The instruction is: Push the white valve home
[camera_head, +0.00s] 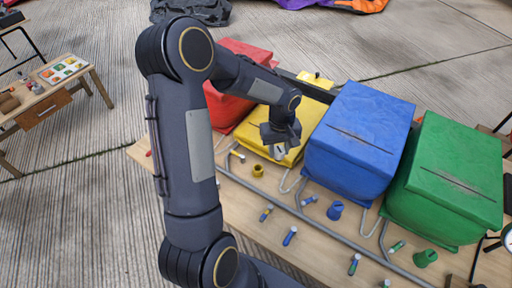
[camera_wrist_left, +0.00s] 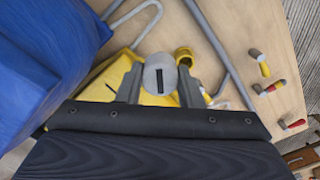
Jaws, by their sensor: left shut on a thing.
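My left gripper (camera_head: 281,142) is over the front edge of the yellow block (camera_head: 307,120). In the left wrist view its two fingers (camera_wrist_left: 160,90) stand either side of a pale grey-white round piece with a dark slot, which looks like the white valve (camera_wrist_left: 158,70). The fingers are shut on it. In the head view the valve (camera_head: 279,150) is a small pale patch below the gripper. The yellow block also shows behind the fingers in the wrist view (camera_wrist_left: 100,87). How deep the valve sits is hidden. My right gripper is not in view.
A blue block (camera_head: 360,130), a green block (camera_head: 450,180) and a red block (camera_head: 225,105) stand in a row with the yellow one. A grey pipe (camera_head: 310,220) runs along the wooden table in front. A yellow cap (camera_head: 258,171), a blue cap (camera_head: 335,210) and several small coloured pegs lie there.

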